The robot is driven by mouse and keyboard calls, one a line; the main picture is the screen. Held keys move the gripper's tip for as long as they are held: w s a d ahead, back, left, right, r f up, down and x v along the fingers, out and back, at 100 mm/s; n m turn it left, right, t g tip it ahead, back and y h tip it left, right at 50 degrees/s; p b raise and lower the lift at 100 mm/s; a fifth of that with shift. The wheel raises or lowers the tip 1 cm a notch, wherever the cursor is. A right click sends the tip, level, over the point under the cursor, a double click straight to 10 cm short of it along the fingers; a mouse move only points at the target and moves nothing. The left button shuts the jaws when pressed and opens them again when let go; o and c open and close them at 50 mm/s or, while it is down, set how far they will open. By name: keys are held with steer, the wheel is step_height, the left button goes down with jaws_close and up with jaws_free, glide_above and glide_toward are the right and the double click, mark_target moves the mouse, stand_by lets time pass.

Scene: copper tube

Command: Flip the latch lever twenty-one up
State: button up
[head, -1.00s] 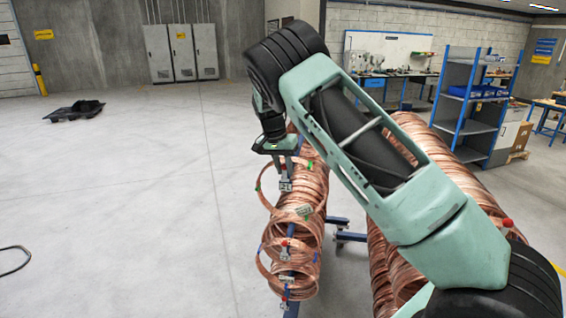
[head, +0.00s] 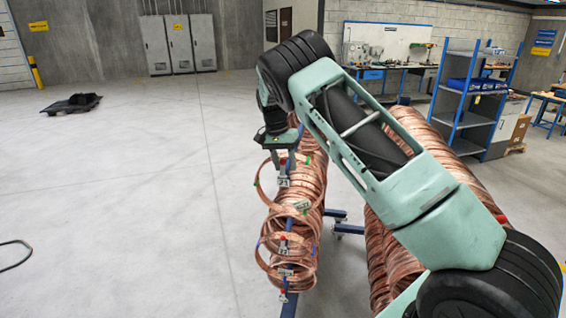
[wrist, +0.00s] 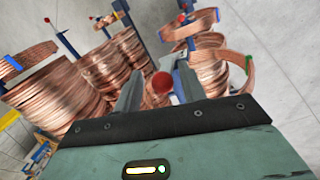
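My gripper (head: 283,163) points down over the front end of the left rack of copper coils (head: 308,190). A small tag (head: 284,181) sits just below its fingers; in the earlier head frame it reads 21. In the wrist view, my gripper (wrist: 158,82) is open, with a red ball knob (wrist: 162,86) showing between its two fingers. I see gaps beside the knob, and cannot tell whether it lies at fingertip depth. The lever's stem is hidden, and its angle is not clear.
Other tagged latches with red parts stand lower along the left rack, one at a tag (head: 302,205). A second rack of coils (head: 410,125) stands to the right, under my arm. A blue shelf (head: 470,100) is behind.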

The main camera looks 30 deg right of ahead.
steer(key=shift+w+a+r, duration=0.1)
steer(key=shift+r, duration=0.05)
steer(key=shift+r, duration=0.15)
step_height(320, 180, up, 17)
steer(key=w+a+b, duration=0.2)
steer(key=b, duration=0.1)
steer(key=shift+w+f+b, duration=0.2)
steer(key=shift+w+b, duration=0.1)
steer(key=shift+b, duration=0.1)
steer(key=shift+a, duration=0.1)
